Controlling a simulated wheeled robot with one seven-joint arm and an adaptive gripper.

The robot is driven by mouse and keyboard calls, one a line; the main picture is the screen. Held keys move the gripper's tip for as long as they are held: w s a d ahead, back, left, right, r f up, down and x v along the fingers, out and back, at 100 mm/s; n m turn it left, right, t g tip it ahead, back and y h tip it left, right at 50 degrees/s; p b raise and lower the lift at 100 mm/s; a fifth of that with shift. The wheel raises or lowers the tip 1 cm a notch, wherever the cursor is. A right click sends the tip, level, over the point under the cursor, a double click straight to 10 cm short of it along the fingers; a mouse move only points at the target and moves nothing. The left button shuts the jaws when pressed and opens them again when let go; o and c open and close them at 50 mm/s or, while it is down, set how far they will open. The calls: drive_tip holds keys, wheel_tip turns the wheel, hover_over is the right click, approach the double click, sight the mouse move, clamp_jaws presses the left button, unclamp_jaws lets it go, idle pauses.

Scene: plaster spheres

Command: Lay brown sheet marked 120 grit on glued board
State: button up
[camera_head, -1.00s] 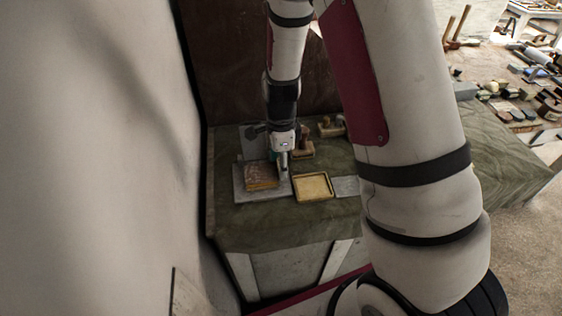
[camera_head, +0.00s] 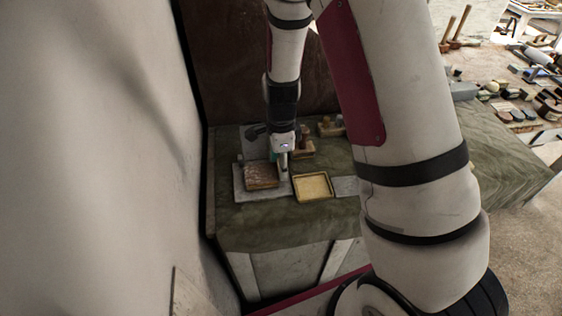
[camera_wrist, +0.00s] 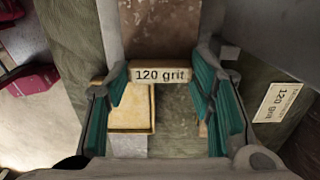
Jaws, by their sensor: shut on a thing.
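A brown sheet (camera_head: 261,175) is above the grey slab (camera_head: 242,194) on the bench; I cannot tell whether it touches what lies beneath. Its mottled brown face also shows at the top of the wrist view (camera_wrist: 160,32). A pale tab reading "120 grit" (camera_wrist: 160,75) is at its near edge, between my fingers. My gripper (camera_head: 284,168) is at the sheet's right side, pointing down, with its teal pads shut on this end in the wrist view (camera_wrist: 160,80). The glued board is hidden or cannot be told apart under the sheet.
A yellow-rimmed shallow tray (camera_head: 313,198) stands right of the slab. A second "120 grit" label (camera_wrist: 282,103) lies at the right in the wrist view. Wooden tools (camera_head: 303,148) stand behind. A pale wall (camera_head: 100,150) is close on the left.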

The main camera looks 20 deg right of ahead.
drive_tip(key=shift+f, duration=0.45)
drive_tip(key=o, duration=1.1)
drive_tip(key=shift+r, duration=0.1)
drive_tip(key=shift+r+p, duration=0.8)
drive_tip(key=shift+r, duration=1.1)
